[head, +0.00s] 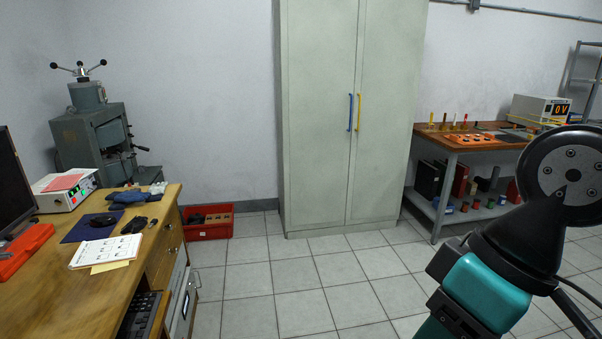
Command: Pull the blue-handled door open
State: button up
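A tall pale grey-green cabinet (312,180) stands against the back wall, with two doors side by side. The left door (318,90) has a vertical blue handle (350,113) near its right edge. The right door (390,95) has a vertical yellow handle (359,112) close beside it. Both doors look closed. Part of my arm, teal and black, shows at the lower right, well apart from the cabinet. My gripper is not in view.
A wooden desk (165,215) with papers fills the left front. A red crate (207,231) sits on the floor left of the cabinet. A workbench (470,143) stands to its right. The tiled floor (300,275) before the cabinet is clear.

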aim_at(318, 39)
jog(key=i, duration=2.1)
jog(key=z, duration=0.25)
jog(key=i, duration=2.05)
jog(key=z, duration=0.1)
